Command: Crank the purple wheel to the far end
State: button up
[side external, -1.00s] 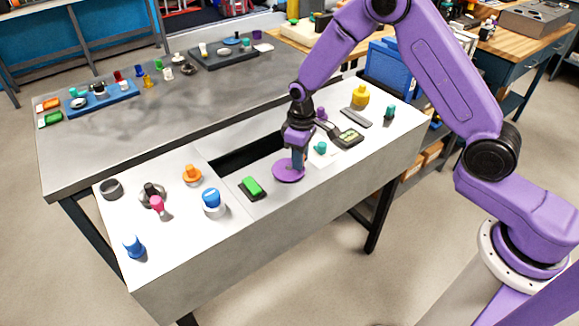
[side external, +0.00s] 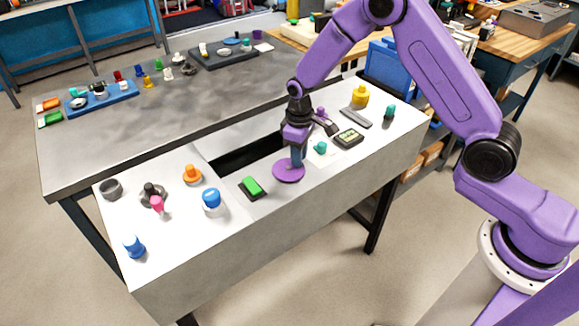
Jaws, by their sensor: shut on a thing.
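The purple wheel (side external: 285,175) is a flat disc lying on the white work surface, just right of the green block. My gripper (side external: 297,157) is above the wheel and points down at it. It is shut on the wheel's upright handle, a dark blue-grey post near the disc's far right edge. The fingertips are small in this view, and the jaws hide part of the handle. No mark showing the wheel's end position can be made out.
A green block on a black base (side external: 252,187) lies close left of the wheel. A dark rectangular slot (side external: 245,155) lies behind. A blue-capped white cylinder (side external: 212,202) stands further left.

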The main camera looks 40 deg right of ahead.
jog(key=shift+w+r, duration=0.25)
jog(key=shift+w, duration=0.15)
jog(key=o, duration=0.6)
jog(key=shift+a, duration=0.1)
jog(key=shift+o, duration=0.2)
jog(key=shift+s+f, duration=0.1)
jog(key=shift+s, duration=0.05)
jog(key=shift+a+r, duration=0.1)
jog(key=shift+r, duration=3.15)
jog(key=shift+s+r, duration=0.1)
jog(key=shift+r, duration=0.1)
